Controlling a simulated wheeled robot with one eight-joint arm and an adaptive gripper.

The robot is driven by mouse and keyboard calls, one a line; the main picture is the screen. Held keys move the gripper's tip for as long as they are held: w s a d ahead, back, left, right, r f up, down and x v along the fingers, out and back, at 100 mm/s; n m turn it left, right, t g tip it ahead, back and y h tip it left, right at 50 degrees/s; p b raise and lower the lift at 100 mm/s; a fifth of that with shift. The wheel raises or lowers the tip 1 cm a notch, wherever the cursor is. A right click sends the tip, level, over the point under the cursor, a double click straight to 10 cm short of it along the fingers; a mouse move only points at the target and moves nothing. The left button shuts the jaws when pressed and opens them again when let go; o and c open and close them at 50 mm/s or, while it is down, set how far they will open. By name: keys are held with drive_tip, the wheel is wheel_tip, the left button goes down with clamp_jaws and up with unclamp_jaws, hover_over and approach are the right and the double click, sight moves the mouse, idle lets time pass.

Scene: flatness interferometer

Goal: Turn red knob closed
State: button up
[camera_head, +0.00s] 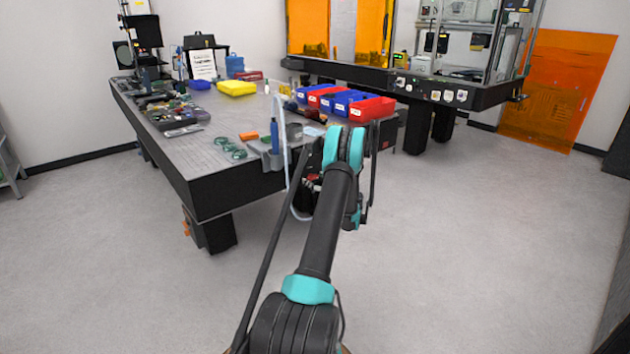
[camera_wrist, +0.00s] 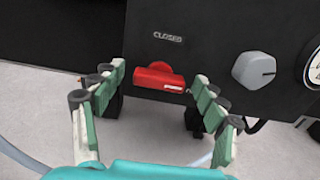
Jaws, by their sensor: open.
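In the wrist view the red knob (camera_wrist: 160,77) is on a black panel (camera_wrist: 210,22). Its bar-shaped handle lies roughly sideways, with a small white mark near its lower right. The word CLOSED (camera_wrist: 168,37) is printed above it, and the bar does not point at that word. My gripper (camera_wrist: 158,92) is open, one finger to the left of the knob and one to the right. A gap shows on each side; I cannot tell how deep the fingers reach.
A grey knob (camera_wrist: 254,70) and a round dial (camera_wrist: 314,70) sit right of the red knob on the panel. In the head view an optical table (camera_head: 215,155) with bins stands behind my arm. The floor at right is clear.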

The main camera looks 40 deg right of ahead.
drive_tip(key=shift+c, duration=0.6)
drive_tip(key=c, duration=1)
drive_tip(key=shift+n, duration=0.5)
drive_tip(key=n, duration=0.3)
drive_tip(key=shift+a+n, duration=0.1)
drive_tip(key=shift+n, duration=0.3)
drive_tip(key=n, duration=0.4)
drive_tip(key=shift+f+n, duration=0.1)
drive_tip(key=shift+n, duration=0.2)
drive_tip(key=n, duration=0.4)
drive_tip(key=shift+a, duration=0.1)
drive_tip(key=n, duration=0.4)
drive_tip(key=shift+f, duration=0.15)
drive_tip(key=shift+n, duration=0.5)
